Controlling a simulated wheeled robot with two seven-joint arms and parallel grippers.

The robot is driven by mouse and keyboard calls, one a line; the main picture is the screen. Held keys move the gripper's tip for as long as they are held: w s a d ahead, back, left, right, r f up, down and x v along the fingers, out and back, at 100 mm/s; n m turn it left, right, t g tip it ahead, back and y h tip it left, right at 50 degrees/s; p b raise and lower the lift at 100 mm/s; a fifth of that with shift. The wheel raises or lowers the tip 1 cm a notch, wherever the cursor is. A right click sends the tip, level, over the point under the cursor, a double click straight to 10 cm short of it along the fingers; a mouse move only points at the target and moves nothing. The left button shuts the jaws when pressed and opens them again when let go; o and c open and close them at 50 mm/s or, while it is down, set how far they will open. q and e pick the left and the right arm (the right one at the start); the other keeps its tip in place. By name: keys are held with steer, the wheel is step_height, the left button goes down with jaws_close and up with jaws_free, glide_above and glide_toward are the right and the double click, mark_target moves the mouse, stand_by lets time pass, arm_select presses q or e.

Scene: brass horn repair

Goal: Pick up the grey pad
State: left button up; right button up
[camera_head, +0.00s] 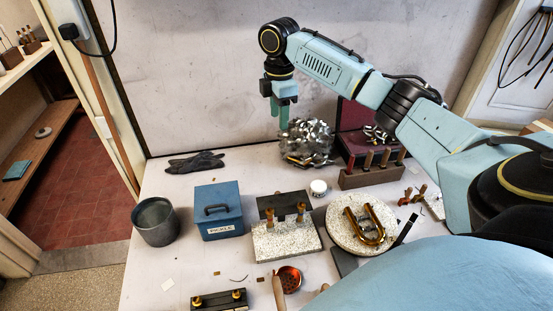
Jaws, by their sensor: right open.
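My right gripper (283,112) hangs fingers down at the back of the table, open, with nothing seen between its teal fingers. Its tips are just left of and in front of a shiny grey crumpled metal bundle (312,142); whether they touch it I cannot tell. A flat dark grey piece (343,262) lies at the front, beside the round speckled board (340,231), partly covered. A dark grey limp piece (195,163) lies at the back left. I cannot tell for certain which of these is the grey pad. My left gripper is not in view.
A blue box (218,219), a grey pot (154,231) and a speckled block (287,241) stand across the table. A wooden rack (371,176) and an open dark red case (353,127) stand behind right. The table's back left is mostly clear.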

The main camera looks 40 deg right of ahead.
step_height(320, 180, down, 2)
steer(key=f+b, duration=0.1)
steer(key=b, duration=1.8)
glide_toward(278, 192)
step_height(278, 192, down, 7)
steer(key=shift+r+b, duration=0.1)
steer(key=shift+b, duration=0.6)
steer(key=shift+f, duration=0.5)
step_height(278, 192, down, 4)
steer(key=shift+s+f+b, duration=0.1)
steer(key=shift+f+b, duration=0.15)
steer(key=shift+b, duration=0.25)
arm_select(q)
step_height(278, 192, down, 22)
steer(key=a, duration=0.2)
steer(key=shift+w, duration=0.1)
arm_select(e)
steer(key=c, duration=0.8)
